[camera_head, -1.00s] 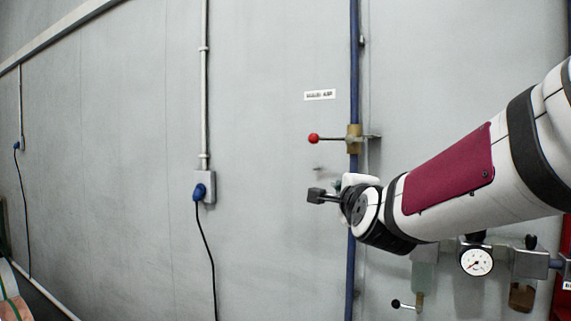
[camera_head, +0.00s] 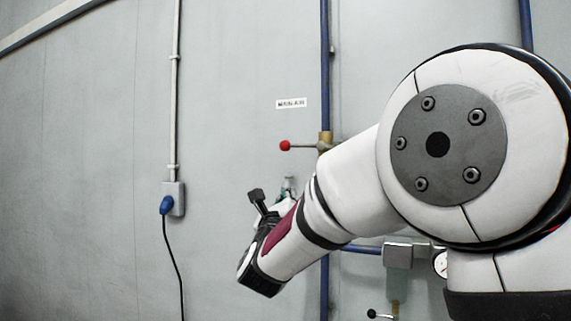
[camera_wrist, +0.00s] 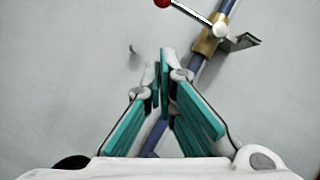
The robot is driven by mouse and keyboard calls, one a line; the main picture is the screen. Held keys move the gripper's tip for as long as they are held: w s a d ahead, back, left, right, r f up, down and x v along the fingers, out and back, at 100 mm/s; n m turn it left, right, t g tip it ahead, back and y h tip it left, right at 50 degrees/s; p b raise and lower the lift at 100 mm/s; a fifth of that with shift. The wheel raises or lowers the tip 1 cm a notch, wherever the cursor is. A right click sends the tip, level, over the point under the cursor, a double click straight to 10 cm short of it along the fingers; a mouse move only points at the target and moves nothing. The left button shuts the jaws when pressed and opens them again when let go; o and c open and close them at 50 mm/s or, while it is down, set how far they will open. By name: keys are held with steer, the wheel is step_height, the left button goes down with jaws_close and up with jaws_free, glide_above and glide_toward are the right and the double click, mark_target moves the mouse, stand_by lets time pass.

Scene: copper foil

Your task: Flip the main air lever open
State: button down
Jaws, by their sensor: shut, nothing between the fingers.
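The main air lever has a red ball knob (camera_head: 285,146) on a thin rod. It points left, level, from a brass valve (camera_head: 325,140) on the vertical blue pipe, across the pipe. In the wrist view, the red knob (camera_wrist: 162,3) is at the top edge, and its rod runs down right to the brass valve (camera_wrist: 207,42). My gripper (camera_wrist: 161,62) is shut and empty, its teal-padded fingers together below the rod in that picture. In the head view, my gripper (camera_head: 289,183) is small, below the knob and apart from it, partly hidden by my wrist.
A small label (camera_head: 291,103) is on the wall above the lever. A blue plug (camera_head: 166,205) sits in a wall socket at the left. A black-knobbed lever (camera_head: 372,313) is low by the pipe. My arm hides much of the right side.

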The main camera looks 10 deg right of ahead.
mark_target(310, 146)
steer(key=a+r+p+x, duration=0.1)
steer(key=r+p+x, duration=0.1)
steer(key=x, duration=1.1)
steer(key=shift+a+p, duration=0.4)
steer(key=shift+p, duration=0.2)
steer(key=shift+m+b, duration=0.4)
steer(key=shift+b, duration=0.65)
steer(key=shift+s+a+r+b, duration=0.1)
steer(key=shift+r+b, duration=0.15)
steer(key=shift+b, duration=0.1)
